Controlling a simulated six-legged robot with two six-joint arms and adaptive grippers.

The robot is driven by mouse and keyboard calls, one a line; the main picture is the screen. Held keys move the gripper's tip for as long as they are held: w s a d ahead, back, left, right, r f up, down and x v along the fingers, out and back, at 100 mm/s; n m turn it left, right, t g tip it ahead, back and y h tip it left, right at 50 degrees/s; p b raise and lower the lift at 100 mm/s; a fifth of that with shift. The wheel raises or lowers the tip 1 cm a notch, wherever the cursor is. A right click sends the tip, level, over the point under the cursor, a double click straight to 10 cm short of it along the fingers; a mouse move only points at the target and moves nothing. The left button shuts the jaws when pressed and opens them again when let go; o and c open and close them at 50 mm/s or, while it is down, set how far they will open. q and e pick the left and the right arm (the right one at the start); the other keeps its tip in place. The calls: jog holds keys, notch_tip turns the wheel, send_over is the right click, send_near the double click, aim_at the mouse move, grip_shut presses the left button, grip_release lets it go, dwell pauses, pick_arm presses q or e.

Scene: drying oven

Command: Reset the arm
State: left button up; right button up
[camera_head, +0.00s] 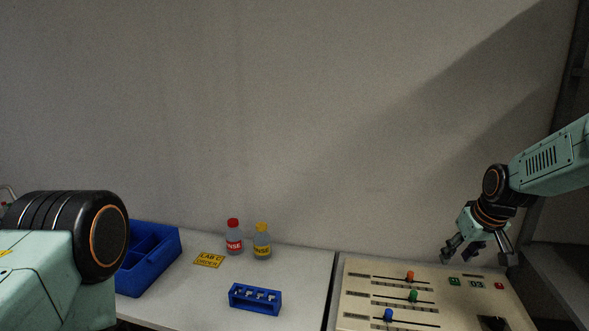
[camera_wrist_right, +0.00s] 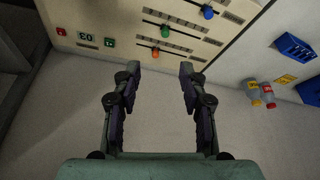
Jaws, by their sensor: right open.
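My right gripper (camera_head: 480,250) is open and empty above the back of the control panel (camera_head: 357,311), on the right. In the right wrist view its two fingers (camera_wrist_right: 160,75) are spread apart, with nothing between them. The panel carries an orange slider knob (camera_head: 410,276), a green slider knob (camera_head: 413,296) and a blue slider knob (camera_head: 388,314). A small display, a green button (camera_head: 454,281) and a red button (camera_head: 499,286) sit on its right side. My left arm shows at the lower left, but its gripper is out of view.
On the white table (camera_head: 305,285) stand a red-capped bottle (camera_head: 234,238), a yellow-capped bottle (camera_head: 262,242), a yellow label (camera_head: 209,260), a blue rack (camera_head: 255,299) and a blue divided bin (camera_head: 150,262). A plain wall rises behind. Dark shelving stands at the far right.

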jog(key=s+a+f+m+t+b, duration=0.1)
jog(key=s+a+f+b, duration=0.5)
jog(key=f, duration=0.6)
jog(key=s+a+f+m+b, duration=0.1)
jog(key=s+a+f, duration=0.3)
jog(key=s+f, duration=0.6)
pick_arm(q)
notch_tip(320, 180, down, 19)
jog(key=b, duration=1.2)
jog(key=shift+s, duration=0.4)
pick_arm(e)
jog(key=s+a+f+g, duration=0.2)
jog(key=s+f, duration=0.9)
jog(key=s, duration=0.3)
jog(key=s+a+f+g, duration=0.2)
jog(key=s+f+g, duration=0.1)
jog(key=s+f, duration=0.8)
jog(key=s, duration=0.4)
jog(key=shift+s+f+n+g, duration=0.15)
jog(key=shift+s+n+g, duration=0.15)
jog(key=shift+n, duration=0.1)
pick_arm(q)
jog(key=shift+w+f, duration=0.15)
pick_arm(e)
jog(key=shift+w, duration=0.2)
